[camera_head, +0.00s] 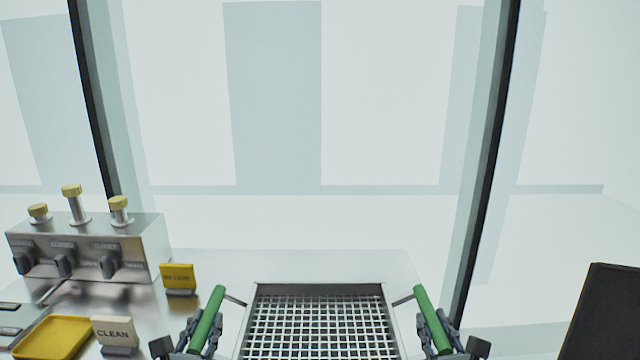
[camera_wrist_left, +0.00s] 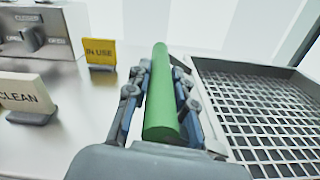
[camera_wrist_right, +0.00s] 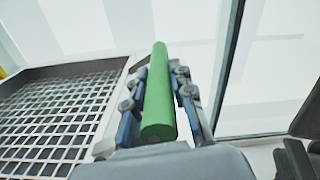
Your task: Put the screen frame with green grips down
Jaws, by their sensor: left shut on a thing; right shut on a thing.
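The screen frame (camera_head: 318,290) is a dark metal frame around a square wire mesh, at the bottom middle of the head view. It has a green grip on each side. My left gripper (camera_head: 205,325) is shut on the left green grip (camera_wrist_left: 163,95). My right gripper (camera_head: 434,325) is shut on the right green grip (camera_wrist_right: 159,95). The frame's mesh also shows in the left wrist view (camera_wrist_left: 262,115) and the right wrist view (camera_wrist_right: 55,112). The frame's near edge is cut off in the head view. I cannot tell whether its underside touches the counter.
A steel control box (camera_head: 90,248) with several yellow-topped knobs stands on the left. Near it are a yellow "IN USE" sign (camera_head: 178,277), a white "CLEAN" sign (camera_head: 114,332) and a yellow tray (camera_head: 50,338). A dark panel (camera_head: 603,315) stands at the far right. Pale counter shows behind the frame.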

